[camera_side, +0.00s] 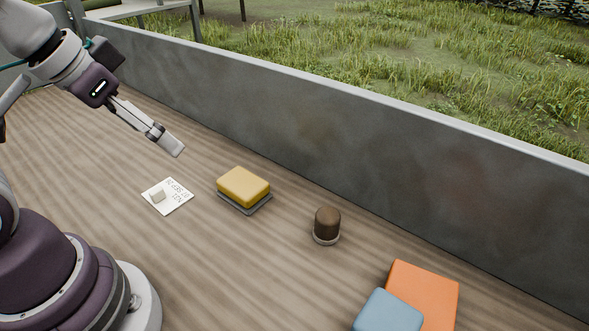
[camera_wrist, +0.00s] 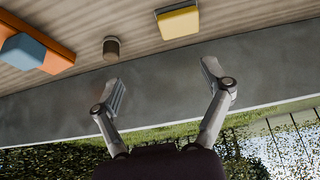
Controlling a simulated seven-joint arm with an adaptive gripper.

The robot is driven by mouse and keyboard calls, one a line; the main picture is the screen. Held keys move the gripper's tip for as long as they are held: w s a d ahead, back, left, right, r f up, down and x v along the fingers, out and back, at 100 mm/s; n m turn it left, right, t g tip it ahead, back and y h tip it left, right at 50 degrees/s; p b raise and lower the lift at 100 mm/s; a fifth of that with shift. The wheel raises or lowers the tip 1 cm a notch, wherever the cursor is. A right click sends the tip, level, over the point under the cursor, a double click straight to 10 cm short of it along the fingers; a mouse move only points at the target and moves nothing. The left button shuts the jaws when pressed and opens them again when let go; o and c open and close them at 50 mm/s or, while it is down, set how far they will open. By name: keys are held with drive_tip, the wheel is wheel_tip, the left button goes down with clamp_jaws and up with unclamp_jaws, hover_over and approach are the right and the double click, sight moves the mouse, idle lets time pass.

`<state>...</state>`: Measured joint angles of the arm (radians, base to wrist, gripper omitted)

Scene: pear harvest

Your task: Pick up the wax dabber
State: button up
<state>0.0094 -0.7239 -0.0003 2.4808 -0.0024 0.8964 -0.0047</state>
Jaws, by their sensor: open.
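A dark brown, round-topped cylinder (camera_side: 327,222), which looks like the wax dabber, stands upright on a pale round base on the wooden surface. It also shows in the wrist view (camera_wrist: 111,46), above the left finger. My gripper (camera_side: 172,146) is in the air at the upper left of the side view, to the left of the brown cylinder and well apart from it. In the wrist view my gripper (camera_wrist: 164,84) has its two fingers spread wide with nothing between them.
A yellow block (camera_side: 243,185) on a dark grey base lies left of the cylinder. Orange (camera_side: 430,290) and blue (camera_side: 388,314) blocks are at lower right. A grey wall (camera_side: 400,145) runs behind.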

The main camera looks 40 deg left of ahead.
drive_tip(key=w+d+m+g, duration=0.1)
drive_tip(key=w+d, duration=0.4)
drive_tip(key=w, duration=0.3)
drive_tip(key=m+g, duration=0.1)
hover_over(327, 215)
drive_tip(key=s, duration=0.2)
drive_tip(key=shift+h, duration=0.3)
drive_tip(key=f, duration=1)
drive_tip(key=shift+w+d+f, duration=0.15)
drive_tip(key=shift+d+f, duration=0.05)
drive_tip(key=shift+f, duration=0.05)
drive_tip(key=x, duration=1)
drive_tip(key=shift+s+a+f, duration=0.3)
drive_tip(key=shift+a+f, duration=0.05)
drive_tip(key=shift+f, duration=0.1)
drive_tip(key=c, duration=1.2)
